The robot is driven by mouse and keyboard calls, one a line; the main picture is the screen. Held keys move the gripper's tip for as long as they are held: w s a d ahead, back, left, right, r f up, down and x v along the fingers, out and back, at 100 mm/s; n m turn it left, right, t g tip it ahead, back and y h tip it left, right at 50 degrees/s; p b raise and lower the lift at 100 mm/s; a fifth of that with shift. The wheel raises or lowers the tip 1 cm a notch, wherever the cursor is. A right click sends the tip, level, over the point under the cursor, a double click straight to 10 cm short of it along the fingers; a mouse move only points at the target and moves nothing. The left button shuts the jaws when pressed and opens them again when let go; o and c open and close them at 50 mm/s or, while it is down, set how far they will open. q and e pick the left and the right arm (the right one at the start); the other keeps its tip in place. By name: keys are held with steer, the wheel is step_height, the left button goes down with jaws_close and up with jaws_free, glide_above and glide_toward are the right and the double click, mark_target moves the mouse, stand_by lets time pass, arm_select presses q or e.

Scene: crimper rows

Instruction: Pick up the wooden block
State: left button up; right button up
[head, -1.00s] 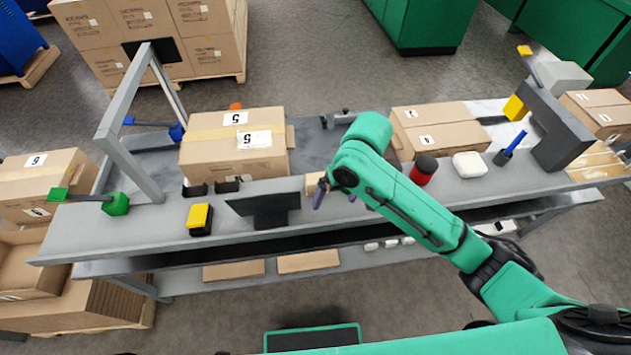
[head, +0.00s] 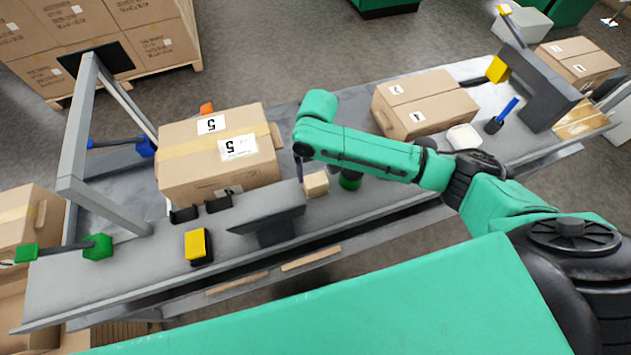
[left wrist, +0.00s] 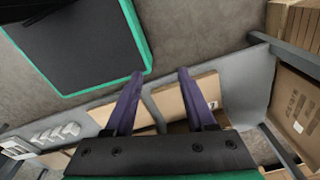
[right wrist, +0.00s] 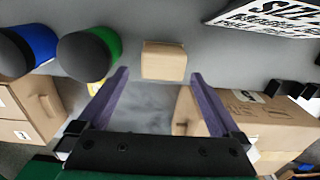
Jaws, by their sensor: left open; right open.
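The wooden block (head: 316,184) is a small pale tan cube on the grey bench top, right of the large box marked 5. In the right wrist view the block (right wrist: 163,61) sits just beyond the fingertips, centred between them and not gripped. My right gripper (right wrist: 158,76) is open and empty, with its two purple fingers apart. In the head view one of its fingers shows just left of the block; the arm hides the rest. My left gripper (left wrist: 160,74) is open and empty, above the floor and a lower shelf; it is outside the head view.
A green cylinder (right wrist: 90,52) and a blue cylinder (right wrist: 28,48) stand left of the block in the right wrist view. A dark stand-mounted panel (head: 268,208) is in front of it. The box marked 5 (head: 220,165) and another box (head: 425,105) flank the area.

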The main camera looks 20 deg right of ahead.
mark_target(315, 180)
steer(key=f, duration=0.4)
steer(key=f+p, duration=0.1)
steer(key=shift+a+f, duration=0.3)
steer(key=shift+f, duration=0.4)
steer(key=shift+d, duration=0.1)
steer(key=c, duration=1.3)
arm_select(q)
steer(key=shift+w+a+r, duration=0.1)
steer(key=shift+w+r, duration=0.2)
steer(key=shift+w, duration=0.2)
steer(key=shift+w+a+r, duration=0.1)
steer(key=shift+w+r, duration=0.2)
steer(key=shift+w, duration=0.2)
arm_select(e)
steer(key=shift+r, duration=0.1)
arm_select(q)
steer(key=shift+f+b, duration=0.4)
arm_select(e)
step_height(315, 180, up, 20)
steer(key=shift+f, duration=0.1)
